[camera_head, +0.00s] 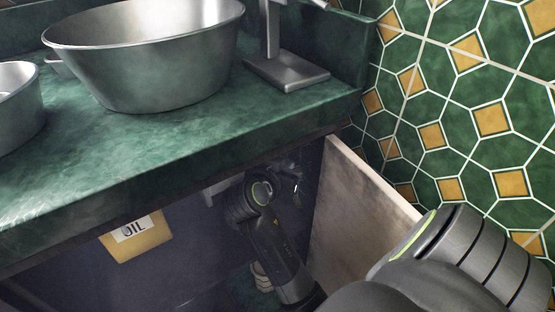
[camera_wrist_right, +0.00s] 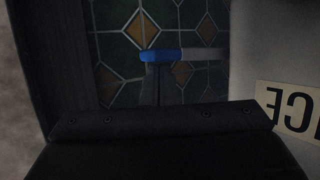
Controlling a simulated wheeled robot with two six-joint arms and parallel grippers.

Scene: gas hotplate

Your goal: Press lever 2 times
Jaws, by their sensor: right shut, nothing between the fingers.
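In the right wrist view a blue lever-like bar (camera_wrist_right: 160,55) lies crosswise in front of a tiled wall, with a pale pipe (camera_wrist_right: 204,54) running right from it. My right gripper (camera_wrist_right: 161,78) is shut and empty; its dark fingers point toward the blue bar. They overlap its lower edge in the picture, and I cannot tell whether they touch it. In the head view my right arm reaches into the dark space under the green counter, and the fingertips and blue bar cannot be made out there. My left gripper is out of view.
Above is the green counter (camera_head: 140,150) with a large metal basin (camera_head: 150,60). A yellow container marked OIL (camera_head: 137,240) stands below. A pale panel (camera_head: 350,205) stands right of my arm. A white surface with a label (camera_wrist_right: 290,108) is close on the right in the wrist view.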

